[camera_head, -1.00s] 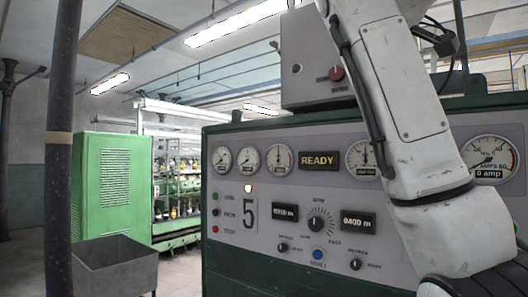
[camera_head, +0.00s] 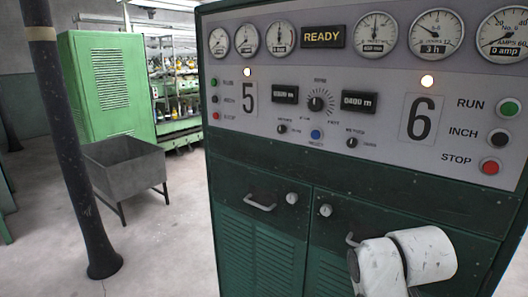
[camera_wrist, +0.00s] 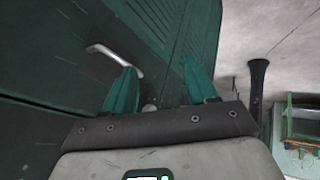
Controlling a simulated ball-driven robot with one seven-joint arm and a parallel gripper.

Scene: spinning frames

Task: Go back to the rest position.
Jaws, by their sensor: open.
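My gripper (camera_wrist: 158,68) shows in the wrist view with its two teal fingers spread apart and nothing between them. Beyond the fingers is the dark green lower front of the control cabinet (camera_wrist: 55,75), with a pale door handle (camera_wrist: 114,59) near the left finger; I cannot tell how far off it is. In the head view, white links of my arm are low at the lower right, in front of the cabinet doors (camera_head: 262,262). The gripper itself is not visible there.
The control cabinet (camera_head: 440,185) fills the right side of the head view, with gauges, knobs and a READY sign (camera_head: 323,36). A dark pillar (camera_head: 78,165) stands at left. A grey bin on legs (camera_head: 122,170) and a green machine (camera_head: 100,85) stand behind. Floor between pillar and cabinet is clear.

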